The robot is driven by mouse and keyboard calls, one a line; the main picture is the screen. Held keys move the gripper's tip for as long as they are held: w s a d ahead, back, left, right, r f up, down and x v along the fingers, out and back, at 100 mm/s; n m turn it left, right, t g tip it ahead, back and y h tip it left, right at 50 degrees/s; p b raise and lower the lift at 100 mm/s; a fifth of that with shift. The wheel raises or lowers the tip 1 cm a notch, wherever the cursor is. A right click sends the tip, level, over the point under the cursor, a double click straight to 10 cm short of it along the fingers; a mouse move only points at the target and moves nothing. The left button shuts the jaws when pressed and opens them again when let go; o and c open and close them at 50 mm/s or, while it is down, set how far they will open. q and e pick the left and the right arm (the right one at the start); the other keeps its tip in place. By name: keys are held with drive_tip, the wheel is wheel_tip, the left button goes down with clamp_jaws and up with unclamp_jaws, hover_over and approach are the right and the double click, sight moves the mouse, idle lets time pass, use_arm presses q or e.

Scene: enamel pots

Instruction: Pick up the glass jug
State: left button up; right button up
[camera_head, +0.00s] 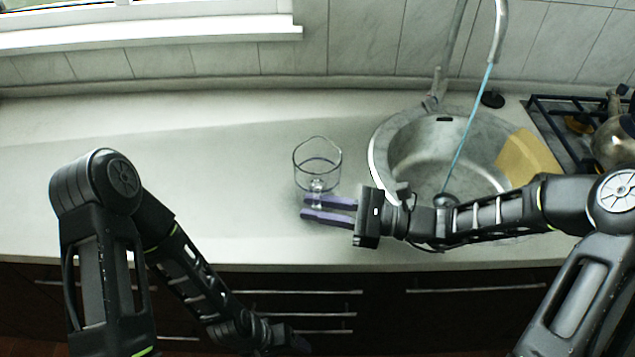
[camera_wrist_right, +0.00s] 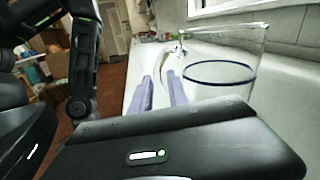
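The glass jug (camera_head: 317,160) is clear, with a dark ring around it, and stands upright on the counter left of the sink. It also shows in the right wrist view (camera_wrist_right: 228,72), just right of my fingers. My right gripper (camera_head: 315,208) is at the jug's near side, its two purple fingers spread with a gap between them. The upper finger overlaps the near edge of the jug, where its handle seems to be; I cannot tell if they touch. My left gripper (camera_head: 287,343) hangs low in front of the cabinets, dark and too unclear to read.
A round metal sink (camera_head: 408,160) with a tap (camera_head: 437,90) lies right of the jug. A stove with a metal kettle (camera_head: 614,142) is at the far right. The counter (camera_head: 220,150) left of the jug is clear. Drawers run below its front edge.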

drive_tip(key=shift+x, duration=1.6)
clamp_jaws()
idle(0.5)
